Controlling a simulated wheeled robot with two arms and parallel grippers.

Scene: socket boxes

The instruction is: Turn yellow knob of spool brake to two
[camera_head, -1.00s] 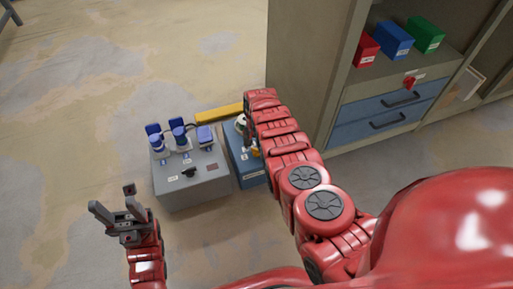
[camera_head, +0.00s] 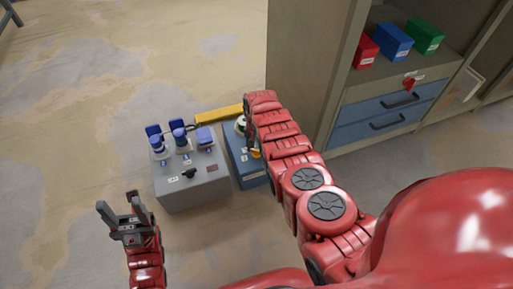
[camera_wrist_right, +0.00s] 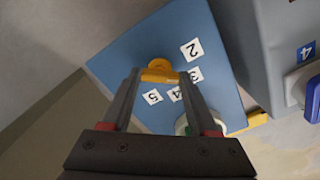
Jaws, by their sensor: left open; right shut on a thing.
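The spool brake is a blue box (camera_head: 248,177) on the floor, partly hidden behind my right arm in the head view. In the right wrist view its blue face (camera_wrist_right: 128,56) carries white labels, with 2, 3, 4 and 5 readable. The yellow knob (camera_wrist_right: 160,71) sits between the fingertips of my right gripper (camera_wrist_right: 161,76), which is shut on it. The knob lies left of the label 2 (camera_wrist_right: 191,49) in that view; which number it points at I cannot tell. My left gripper (camera_head: 124,210) is open and empty at the lower left of the head view.
A grey box (camera_head: 195,190) with blue plugs and a black switch stands left of the blue box. A yellow bar (camera_head: 215,115) lies behind. A cabinet (camera_head: 308,60) with blue drawers stands to the right. Open floor lies to the left.

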